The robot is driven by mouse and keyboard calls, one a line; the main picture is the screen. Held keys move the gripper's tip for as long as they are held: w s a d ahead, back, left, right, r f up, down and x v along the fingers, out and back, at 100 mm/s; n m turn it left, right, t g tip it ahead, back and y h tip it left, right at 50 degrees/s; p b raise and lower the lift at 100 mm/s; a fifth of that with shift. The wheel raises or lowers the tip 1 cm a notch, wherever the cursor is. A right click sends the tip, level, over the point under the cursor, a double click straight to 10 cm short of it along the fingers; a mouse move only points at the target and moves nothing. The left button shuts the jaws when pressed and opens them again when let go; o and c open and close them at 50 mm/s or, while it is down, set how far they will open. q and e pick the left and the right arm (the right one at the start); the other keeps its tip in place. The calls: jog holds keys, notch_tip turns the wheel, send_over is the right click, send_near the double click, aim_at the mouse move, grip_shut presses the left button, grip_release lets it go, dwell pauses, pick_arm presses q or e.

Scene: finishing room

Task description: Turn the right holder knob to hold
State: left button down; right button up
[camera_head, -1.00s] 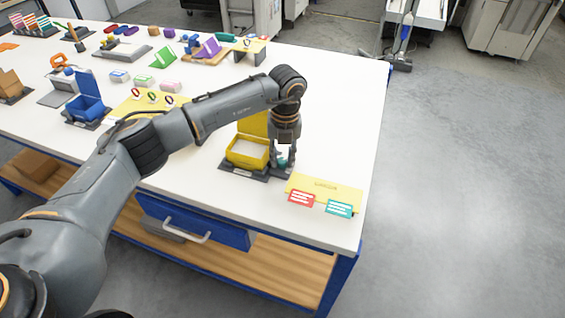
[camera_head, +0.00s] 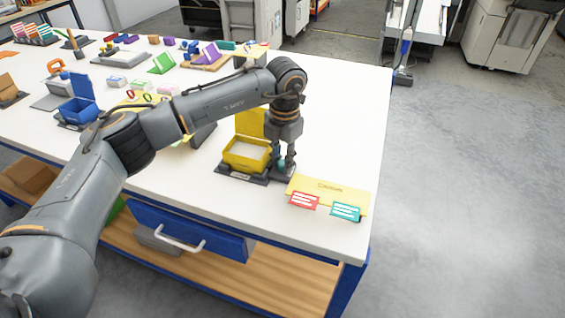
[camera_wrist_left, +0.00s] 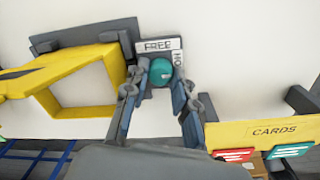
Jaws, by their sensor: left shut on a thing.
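The teal holder knob (camera_wrist_left: 160,72) sits on a dark base beside the yellow box. A label reading FREE (camera_wrist_left: 158,45) is above it in the left wrist view, and a partly hidden label starting with HO is at its right. The knob also shows small in the head view (camera_head: 281,163). My left gripper (camera_head: 286,165) points down over the knob, and its two fingers are shut on the knob's sides. I cannot tell clearly which label the knob's mark faces. My right gripper is in neither view.
The open yellow box (camera_head: 247,154) stands right beside the gripper. A yellow CARDS holder (camera_head: 335,189) with red and teal cards is near the table's front right corner. A blue box (camera_head: 80,111) and several small items are further left. The table's right strip is clear.

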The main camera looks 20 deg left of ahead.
aim_at(283, 164)
pick_arm(q)
jog(key=shift+m, duration=0.4)
jog(key=c, duration=1.1)
grip_release()
jog(key=r, duration=1.2)
jog(key=shift+s+d, duration=0.1)
jog(key=shift+d, duration=0.1)
jog(key=shift+f, duration=0.1)
